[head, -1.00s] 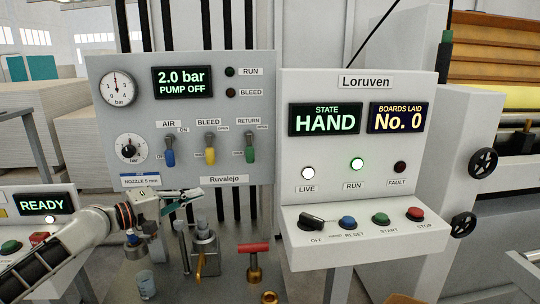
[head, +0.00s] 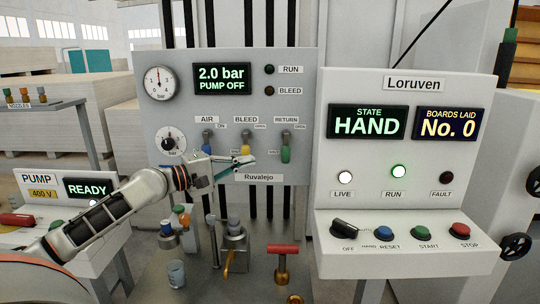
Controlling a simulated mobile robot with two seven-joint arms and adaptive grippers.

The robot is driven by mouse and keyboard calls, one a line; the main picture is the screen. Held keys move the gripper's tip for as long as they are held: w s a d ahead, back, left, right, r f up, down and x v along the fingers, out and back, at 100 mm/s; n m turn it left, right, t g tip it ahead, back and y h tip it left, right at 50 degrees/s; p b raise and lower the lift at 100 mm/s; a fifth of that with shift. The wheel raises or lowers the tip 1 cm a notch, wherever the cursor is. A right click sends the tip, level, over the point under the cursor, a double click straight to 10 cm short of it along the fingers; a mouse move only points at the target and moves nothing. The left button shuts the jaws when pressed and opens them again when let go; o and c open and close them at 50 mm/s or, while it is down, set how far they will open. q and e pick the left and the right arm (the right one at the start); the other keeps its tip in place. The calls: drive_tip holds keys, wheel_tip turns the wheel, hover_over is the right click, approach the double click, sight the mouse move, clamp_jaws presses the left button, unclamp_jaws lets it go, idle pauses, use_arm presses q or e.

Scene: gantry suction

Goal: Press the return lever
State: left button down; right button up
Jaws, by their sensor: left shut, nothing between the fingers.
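The return lever (head: 285,154) has a green handle hanging down below its pivot, under the RETURN label on the grey Ruvalejo panel (head: 300,90). My left gripper (head: 250,160) is shut and empty. It comes in from the left in front of the panel, its tips pointing right. The tips overlap the lower part of the yellow bleed lever (head: 245,150) in the picture and lie left of the green handle, apart from it. I cannot tell whether they touch the yellow one. My right gripper is not in view.
The panel reads 2.0 bar, PUMP OFF. The Loruven console (head: 405,260) on the right reads HAND, with knob and buttons on its ledge. Below the panel are a brass fitting with a red handle (head: 283,249), a metal clamp (head: 236,240) and a small cup (head: 176,272).

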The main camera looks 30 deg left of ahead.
sight(286, 147)
use_arm(q)
drive_tip(key=shift+p+x, duration=1.05)
drive_tip(key=shift+x, duration=3.1)
drive_tip(key=shift+w+d+f+t+b, duration=0.2)
drive_tip(key=shift+t+b, duration=0.1)
drive_tip(key=shift+b, duration=0.5)
drive_tip(key=shift+b, duration=0.3)
